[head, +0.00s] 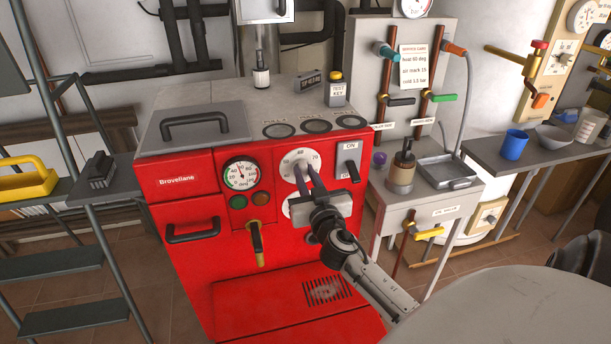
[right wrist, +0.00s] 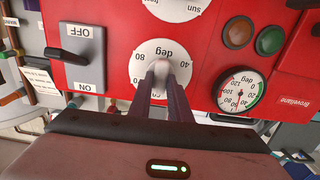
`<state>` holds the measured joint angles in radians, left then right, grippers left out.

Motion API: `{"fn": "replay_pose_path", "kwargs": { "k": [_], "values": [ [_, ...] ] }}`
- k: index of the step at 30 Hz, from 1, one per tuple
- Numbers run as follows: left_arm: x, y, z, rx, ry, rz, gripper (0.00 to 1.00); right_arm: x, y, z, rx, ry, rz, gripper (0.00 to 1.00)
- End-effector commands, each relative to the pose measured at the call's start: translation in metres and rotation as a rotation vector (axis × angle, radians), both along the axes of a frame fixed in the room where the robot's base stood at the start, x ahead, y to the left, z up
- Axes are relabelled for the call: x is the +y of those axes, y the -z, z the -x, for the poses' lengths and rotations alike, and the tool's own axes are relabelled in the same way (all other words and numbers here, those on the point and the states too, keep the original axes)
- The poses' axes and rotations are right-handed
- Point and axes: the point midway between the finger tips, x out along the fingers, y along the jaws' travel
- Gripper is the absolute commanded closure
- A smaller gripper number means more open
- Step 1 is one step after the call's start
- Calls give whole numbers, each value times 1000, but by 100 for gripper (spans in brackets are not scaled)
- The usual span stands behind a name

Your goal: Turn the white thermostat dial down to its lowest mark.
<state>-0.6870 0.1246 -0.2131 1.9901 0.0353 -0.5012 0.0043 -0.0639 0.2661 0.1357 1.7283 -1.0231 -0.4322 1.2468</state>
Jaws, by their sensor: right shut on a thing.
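The white thermostat dial (head: 290,160) is on the red boiler front (head: 190,185), right of the round gauge. In the right wrist view its white scale plate (right wrist: 160,48) appears upside down, with "deg", 80 and 40 readable. My right gripper (head: 303,172) reaches it from the lower right. In the right wrist view its two dark fingers (right wrist: 161,80) are shut on the pale knob in the middle of the dial. The fingers cover part of the scale, and the pointer's exact setting cannot be read. My left gripper is not in view.
The gauge (head: 241,175) is left of the dial, and the ON/OFF switch (head: 349,158) is close on the right. A second white dial (right wrist: 178,6) is just below the first on the panel. A brass-coloured lever (head: 256,243) hangs lower left. A side table (head: 415,190) stands right.

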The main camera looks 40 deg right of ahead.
Motion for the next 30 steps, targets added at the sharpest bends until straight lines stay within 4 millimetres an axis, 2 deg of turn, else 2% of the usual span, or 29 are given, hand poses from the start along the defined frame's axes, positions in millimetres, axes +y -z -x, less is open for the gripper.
{"fn": "replay_pose_path", "kwargs": {
  "k": [11, 30],
  "values": [
    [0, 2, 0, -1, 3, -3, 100, 1, 1, 0, 109, 1, 198, 100],
    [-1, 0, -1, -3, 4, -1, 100, 4, 2, -2, 405, 0, 730, 100]
  ]
}}
